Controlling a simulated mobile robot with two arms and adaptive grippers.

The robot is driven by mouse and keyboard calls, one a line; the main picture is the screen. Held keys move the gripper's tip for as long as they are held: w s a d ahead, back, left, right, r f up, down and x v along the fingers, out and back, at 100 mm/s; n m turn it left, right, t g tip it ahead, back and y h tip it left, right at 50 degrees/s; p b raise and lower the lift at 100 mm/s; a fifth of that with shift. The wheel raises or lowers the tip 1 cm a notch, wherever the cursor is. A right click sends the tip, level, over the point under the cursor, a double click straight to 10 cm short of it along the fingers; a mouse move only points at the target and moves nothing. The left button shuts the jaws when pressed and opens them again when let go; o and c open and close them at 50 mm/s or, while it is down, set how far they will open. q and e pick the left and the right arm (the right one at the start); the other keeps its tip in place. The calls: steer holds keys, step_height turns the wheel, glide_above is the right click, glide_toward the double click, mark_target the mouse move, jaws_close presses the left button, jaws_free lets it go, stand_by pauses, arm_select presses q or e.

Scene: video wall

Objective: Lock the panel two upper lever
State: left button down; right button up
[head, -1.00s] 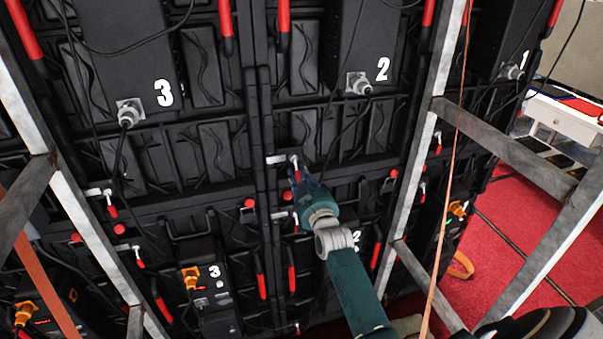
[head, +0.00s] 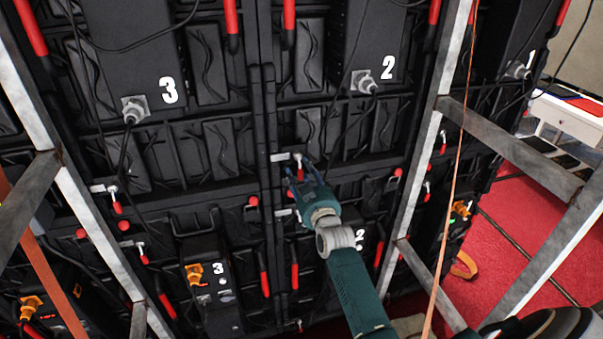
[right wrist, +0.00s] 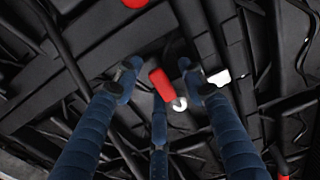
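The panel two upper lever (head: 298,172) is a small red handle on a pale metal latch at the seam left of the panel marked 2 (head: 330,130). It hangs down, slightly tilted. My right gripper (head: 300,168) is at this lever, its blue fingers spread and partly covering it. In the right wrist view the red lever (right wrist: 161,84) shows between the open fingers of the right gripper (right wrist: 157,80), with visible gaps at both sides; whether the third finger touches it I cannot tell. My left gripper is not in view.
A lower latch (head: 283,212) sits just below, partly hidden by my gripper. Similar red levers (head: 115,204) are on panel 3. Metal frame posts (head: 425,150) and an orange strap (head: 452,170) stand between me and the wall at right. Cables hang over the panels.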

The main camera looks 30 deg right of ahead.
steer(key=v, duration=1.2)
steer(key=shift+a, duration=0.1)
